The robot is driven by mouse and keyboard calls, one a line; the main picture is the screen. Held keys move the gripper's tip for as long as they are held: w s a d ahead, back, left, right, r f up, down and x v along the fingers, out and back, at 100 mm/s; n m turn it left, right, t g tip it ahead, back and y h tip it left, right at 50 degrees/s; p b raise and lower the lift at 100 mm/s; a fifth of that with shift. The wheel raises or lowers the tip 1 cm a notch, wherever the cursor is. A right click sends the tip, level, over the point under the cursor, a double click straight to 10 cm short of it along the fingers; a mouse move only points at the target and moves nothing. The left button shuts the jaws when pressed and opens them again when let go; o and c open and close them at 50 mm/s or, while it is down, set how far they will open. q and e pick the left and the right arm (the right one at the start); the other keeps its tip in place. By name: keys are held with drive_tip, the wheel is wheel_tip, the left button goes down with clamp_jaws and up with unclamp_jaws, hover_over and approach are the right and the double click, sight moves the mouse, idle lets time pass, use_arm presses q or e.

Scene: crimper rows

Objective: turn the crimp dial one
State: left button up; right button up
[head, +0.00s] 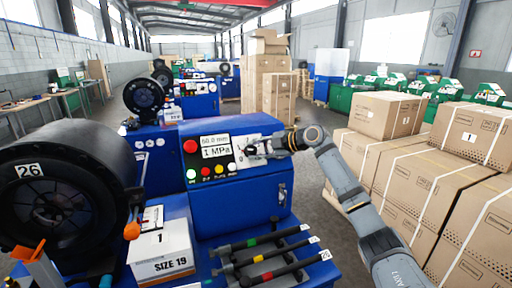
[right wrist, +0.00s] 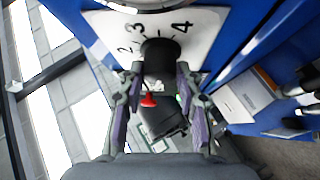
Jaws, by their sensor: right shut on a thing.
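The crimp dial is a black round knob (right wrist: 160,56) on a white plate (right wrist: 205,22) with the numbers 2, 3 and 4 showing in the right wrist view. My right gripper (right wrist: 160,72) has one finger on each side of the knob and is shut on it. In the head view, my right gripper (head: 258,149) reaches the right end of the blue machine's panel (head: 215,150) and hides most of the dial. The panel display (head: 215,147) reads 60.0 mm and 1 MPa. The dial's exact setting is unclear.
A large black crimper head (head: 65,190) marked 26 stands at the left. A white box (head: 160,248) marked SIZE 19 and several black rods (head: 270,255) lie in front of the panel. Stacked cartons (head: 410,165) stand close at the right of my right arm.

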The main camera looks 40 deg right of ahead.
drive_tip(key=n+g+p, duration=0.1)
drive_tip(key=n+p, duration=0.1)
drive_tip(key=p, duration=0.1)
drive_tip(key=r+n+g+p, duration=0.1)
drive_tip(key=n+g+p, duration=0.1)
drive_tip(key=n+p, duration=0.1)
drive_tip(key=shift+w+h, duration=0.15)
drive_tip(key=shift+h, duration=0.15)
drive_tip(key=shift+f+n+g+h+p, duration=0.15)
drive_tip(key=shift+n+g+h+p, duration=0.35)
drive_tip(key=shift+n+g+p, duration=0.75)
drive_tip(key=shift+t+p, duration=0.25)
drive_tip(key=shift+p, duration=0.1)
drive_tip(key=o, duration=1.2)
drive_tip(key=shift+w+f, duration=0.1)
drive_tip(key=shift+w, duration=0.05)
drive_tip(key=shift+c, duration=0.2)
drive_tip(key=shift+s+d+r, duration=0.15)
drive_tip(key=shift+s+r, duration=0.05)
drive_tip(key=shift+r, duration=0.05)
drive_tip(key=v, duration=1.1)
drive_tip(key=shift+r, duration=0.15)
